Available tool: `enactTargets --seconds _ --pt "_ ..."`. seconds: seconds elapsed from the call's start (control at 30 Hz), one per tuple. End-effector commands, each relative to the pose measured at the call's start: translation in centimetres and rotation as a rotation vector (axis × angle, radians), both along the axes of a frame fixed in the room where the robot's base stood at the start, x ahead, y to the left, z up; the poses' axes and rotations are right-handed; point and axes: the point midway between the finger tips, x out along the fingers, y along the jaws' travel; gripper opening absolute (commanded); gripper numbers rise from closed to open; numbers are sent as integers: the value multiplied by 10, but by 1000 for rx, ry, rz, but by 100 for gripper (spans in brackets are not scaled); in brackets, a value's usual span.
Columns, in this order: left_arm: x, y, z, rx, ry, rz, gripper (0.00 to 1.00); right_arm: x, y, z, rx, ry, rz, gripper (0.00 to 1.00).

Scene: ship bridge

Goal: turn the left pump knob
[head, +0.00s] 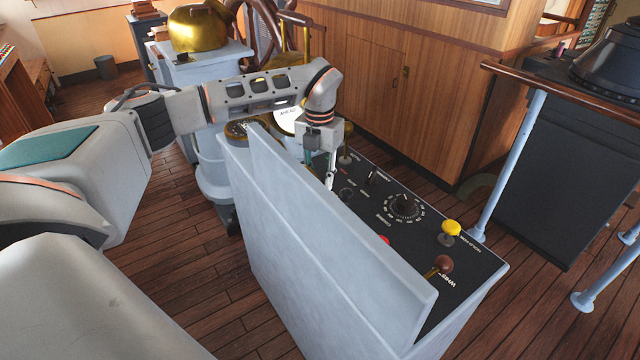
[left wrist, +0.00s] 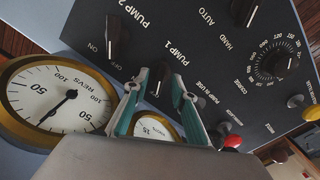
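The black control panel (left wrist: 205,45) carries two dark pump knobs. The PUMP 2 knob (left wrist: 117,40) is by its ON label at the upper left of the left wrist view. The PUMP 1 knob (left wrist: 161,76) shows between my left fingertips (left wrist: 160,78) in that view. The fingers are apart, with a gap on both sides of this knob; I cannot tell how deep they reach. In the head view my left gripper (head: 330,178) points down over the panel's far end, behind the pale upright board. The pump knobs are hard to make out there. My right gripper is not in view.
A pale board (head: 330,235) rises along the console's near side. The panel also has a course dial (head: 403,207), yellow knob (head: 451,228), brown-topped lever (head: 443,264) and red knob (left wrist: 232,141). A round REVS gauge (left wrist: 55,102) sits beside the gripper. A railing (head: 510,165) stands right.

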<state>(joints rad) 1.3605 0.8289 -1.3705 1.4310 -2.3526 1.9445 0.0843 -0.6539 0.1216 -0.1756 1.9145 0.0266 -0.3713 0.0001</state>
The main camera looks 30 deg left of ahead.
Motion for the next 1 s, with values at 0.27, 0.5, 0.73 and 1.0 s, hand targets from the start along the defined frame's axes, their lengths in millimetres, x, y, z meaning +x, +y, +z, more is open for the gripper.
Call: enactTargets --seconds 0.27,0.5,0.73,1.0 --pt "0 0 -19 -2 0 1 26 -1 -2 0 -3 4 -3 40" --pt "0 -1 -20 -2 0 1 23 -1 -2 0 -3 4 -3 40" --pt "0 -1 -20 -2 0 0 0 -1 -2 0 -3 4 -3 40" --pt "0 -1 -19 -1 -1 -28 0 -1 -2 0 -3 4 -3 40"
